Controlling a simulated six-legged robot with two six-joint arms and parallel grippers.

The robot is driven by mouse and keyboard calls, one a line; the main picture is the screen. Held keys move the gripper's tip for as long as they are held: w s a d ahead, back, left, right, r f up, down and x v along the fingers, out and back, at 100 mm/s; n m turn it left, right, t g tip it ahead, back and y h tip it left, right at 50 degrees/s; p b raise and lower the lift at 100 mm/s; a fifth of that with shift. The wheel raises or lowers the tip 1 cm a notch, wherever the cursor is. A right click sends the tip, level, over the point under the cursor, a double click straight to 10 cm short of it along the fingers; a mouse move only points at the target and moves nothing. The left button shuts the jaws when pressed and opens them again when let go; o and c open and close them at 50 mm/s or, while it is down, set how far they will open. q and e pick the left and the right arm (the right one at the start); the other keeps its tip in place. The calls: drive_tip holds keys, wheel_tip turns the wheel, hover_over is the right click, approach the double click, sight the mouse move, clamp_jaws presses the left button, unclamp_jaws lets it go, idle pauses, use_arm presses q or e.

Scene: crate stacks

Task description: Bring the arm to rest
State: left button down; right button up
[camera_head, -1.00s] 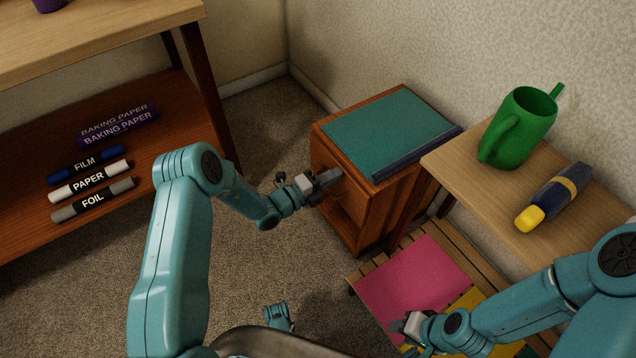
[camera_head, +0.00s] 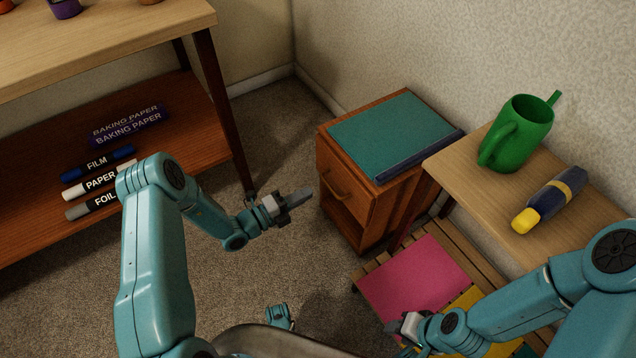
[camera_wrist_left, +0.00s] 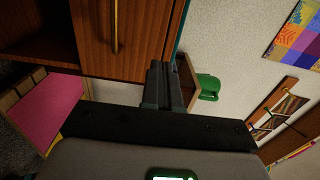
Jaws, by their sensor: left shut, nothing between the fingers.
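My left gripper (camera_head: 292,201) is shut and empty, held in the air to the left of the small wooden cabinet (camera_head: 345,192). Its shut fingers (camera_wrist_left: 162,88) also show in the left wrist view, with the cabinet's front (camera_wrist_left: 125,35) and handle beyond them. There is a gap between the fingers and the cabinet in the head view. My right gripper (camera_head: 401,329) is low over the pink sheet at the lower right; whether its fingers are open is too small to tell.
A teal board (camera_head: 385,135) tops the cabinet. A slatted bench with a pink sheet (camera_head: 410,275) is below. A shelf (camera_head: 190,130) holds several labelled rolls. Carpet between is clear.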

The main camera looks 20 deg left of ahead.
use_arm(q)
drive_tip(key=s+d+r+m+g+h, duration=0.3)
drive_tip(key=d, duration=0.3)
drive_tip(key=s+d+r+m+g+h, duration=0.2)
drive_tip(key=s+d+m+g, duration=0.1)
drive_tip(key=d, duration=0.2)
drive_tip(key=s+d+f+m+g+y, duration=0.1)
drive_tip(key=s+d+m+g, duration=0.2)
drive_tip(key=s+m+g, duration=0.25)
drive_tip(key=s+d+f+m+g, duration=0.1)
drive_tip(key=s+d+m+g, duration=0.25)
drive_tip(key=s, duration=0.35)
drive_tip(key=s+a+f+m+g+y, duration=0.2)
drive_tip(key=s+m+y, duration=0.1)
drive_tip(key=s+m, duration=0.25)
drive_tip(key=s+a+f+m+g+y, duration=0.2)
drive_tip(key=s+m+y, duration=0.25)
drive_tip(key=m, duration=0.25)
drive_tip(key=a+f+m+t+y, duration=0.25)
drive_tip(key=a+f+m, duration=0.2)
drive_tip(key=m, duration=0.65)
drive_tip(key=w+m+t+y, duration=0.1)
drive_tip(key=w+m+t, duration=0.2)
drive_tip(key=w+m, duration=0.15)
wheel_tip(320, 180, up, 28)
drive_tip(key=m+p, duration=0.1)
drive_tip(key=p, duration=2.7)
drive_tip(key=shift+s+a, duration=0.15)
